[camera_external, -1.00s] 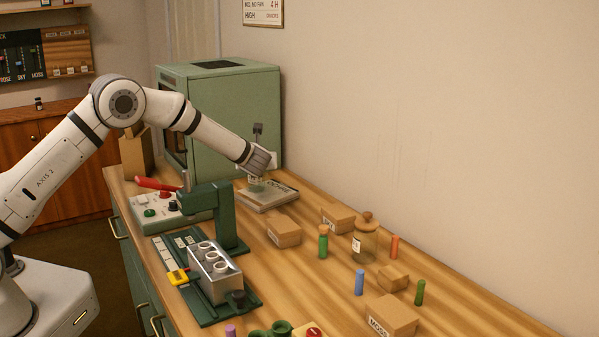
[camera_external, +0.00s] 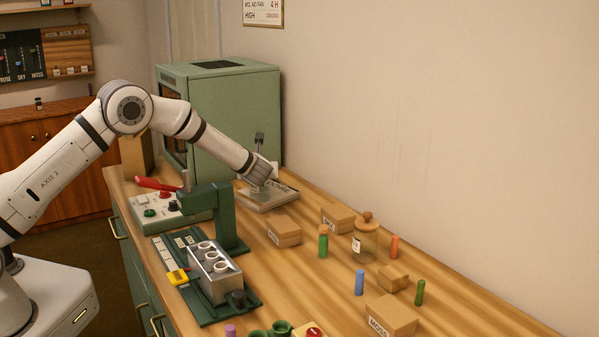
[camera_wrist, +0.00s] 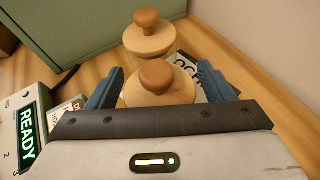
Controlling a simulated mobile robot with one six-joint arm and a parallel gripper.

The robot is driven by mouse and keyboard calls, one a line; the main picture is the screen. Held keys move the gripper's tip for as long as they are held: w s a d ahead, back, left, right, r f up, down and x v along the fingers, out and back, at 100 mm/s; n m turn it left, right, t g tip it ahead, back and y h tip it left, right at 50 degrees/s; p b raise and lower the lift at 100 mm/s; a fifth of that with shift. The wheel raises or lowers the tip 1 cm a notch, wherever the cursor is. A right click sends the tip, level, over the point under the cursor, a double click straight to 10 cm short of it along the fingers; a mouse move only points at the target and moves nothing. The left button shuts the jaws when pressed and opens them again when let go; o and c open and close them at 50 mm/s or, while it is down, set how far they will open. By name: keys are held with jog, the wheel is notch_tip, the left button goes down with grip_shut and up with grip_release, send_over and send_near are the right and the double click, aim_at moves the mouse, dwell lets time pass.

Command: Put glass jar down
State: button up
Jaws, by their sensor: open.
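In the wrist view, a round wooden lid with a brown knob (camera_wrist: 158,88) sits between the two blue fingers of my gripper (camera_wrist: 160,85). Gaps show between the lid and both fingers, so my gripper is open around it. A second, similar knobbed lid (camera_wrist: 148,38) is just beyond. Another glass jar with a wooden lid (camera_external: 365,244) stands on the right part of the bench.
The green cabinet (camera_external: 225,110) stands close behind my gripper. The control box with a READY display (camera_wrist: 28,132) is at the left in the wrist view. A green press (camera_external: 222,215), cardboard boxes (camera_external: 284,232) and small coloured vials (camera_external: 359,282) occupy the bench.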

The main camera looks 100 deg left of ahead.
jog(key=shift+r, duration=0.1)
jog(key=shift+r, duration=0.15)
jog(key=b+v, duration=0.1)
jog(key=v, duration=1.1)
jog(key=shift+b, duration=0.4)
